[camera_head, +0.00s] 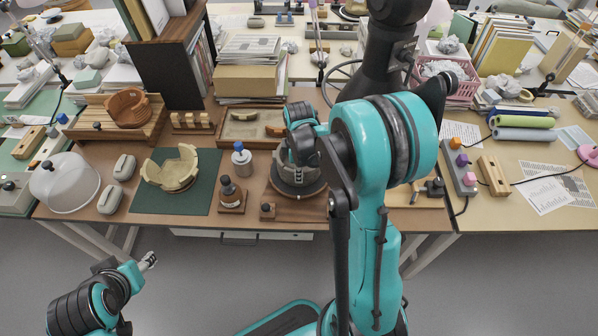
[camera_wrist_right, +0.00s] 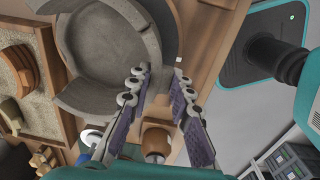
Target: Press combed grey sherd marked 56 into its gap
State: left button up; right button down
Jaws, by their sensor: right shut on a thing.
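The grey vessel (camera_head: 297,186) stands on a dark turntable on the brown table, partly hidden by my right arm. In the right wrist view its curved grey wall (camera_wrist_right: 90,40) fills the upper left. My right gripper (camera_head: 302,150) is at the vessel; in the wrist view its fingers (camera_wrist_right: 158,82) reach the wall's lower right edge. They are shut on a grey sherd (camera_wrist_right: 157,88), mostly hidden between the fingers; its combing and number cannot be read. My left gripper (camera_head: 149,261) is in front of the table, away from the vessel, too small to tell its opening.
A cream broken bowl (camera_head: 170,175) lies on a green mat to the left. A dark-topped bottle (camera_head: 231,190) and a blue-capped bottle (camera_head: 241,158) stand close left of the vessel. A sand tray (camera_head: 240,139) with sherds is behind. A clear dome (camera_head: 64,183) stands far left.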

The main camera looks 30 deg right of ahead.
jog(key=c, duration=1.3)
grip_release()
jog(key=shift+f, duration=0.1)
notch_tip(320, 180, up, 12)
jog(key=shift+s+a+r, duration=0.1)
jog(key=shift+s, duration=0.05)
jog(key=s+a+m+t, duration=0.2)
jog(key=s+a+m, duration=0.1)
jog(key=s+m, duration=0.1)
jog(key=s+a+r+m+t, duration=0.1)
jog(key=s+a+m+t, duration=0.1)
jog(key=s+a+m, duration=0.1)
jog(key=s+a+r+m+t, duration=0.1)
jog(key=s+a+m+t, duration=0.1)
jog(key=s+a+m, duration=0.2)
jog(key=shift+s+a+r+m+t, duration=0.1)
jog(key=shift+s+a+m+t, duration=0.25)
jog(key=shift+s+a, duration=0.4)
